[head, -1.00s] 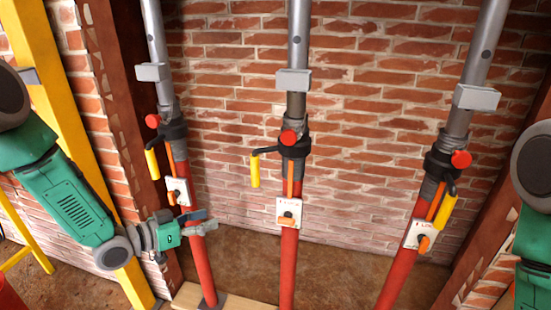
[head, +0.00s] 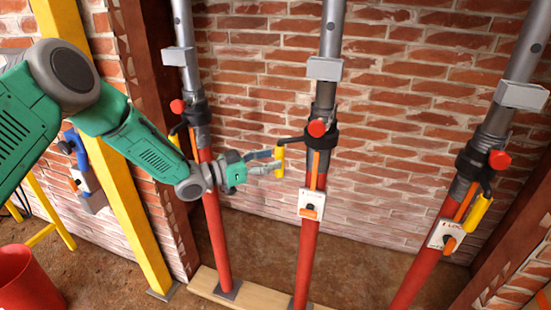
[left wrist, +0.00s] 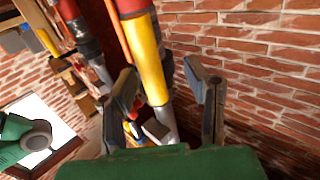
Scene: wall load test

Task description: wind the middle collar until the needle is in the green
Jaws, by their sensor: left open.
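The middle prop has a black collar (head: 322,125) with a red knob, and a crank arm reaching left to a hanging yellow handle (head: 280,160). Below the collar, a white gauge plate (head: 311,205) with an orange part sits on the red tube; its needle is too small to read. My left gripper (head: 270,162) is open at the yellow handle. In the left wrist view, the yellow handle (left wrist: 149,58) appears between the spread fingers (left wrist: 160,78), closer to the left one; I cannot tell if they touch. My right gripper is out of view.
Similar props with collars stand left (head: 196,113) and right (head: 475,160). A yellow post (head: 100,150) and a red bucket (head: 28,282) are at the left. A brick wall (head: 420,130) closes the back. A wooden board (head: 207,285) lies under the props.

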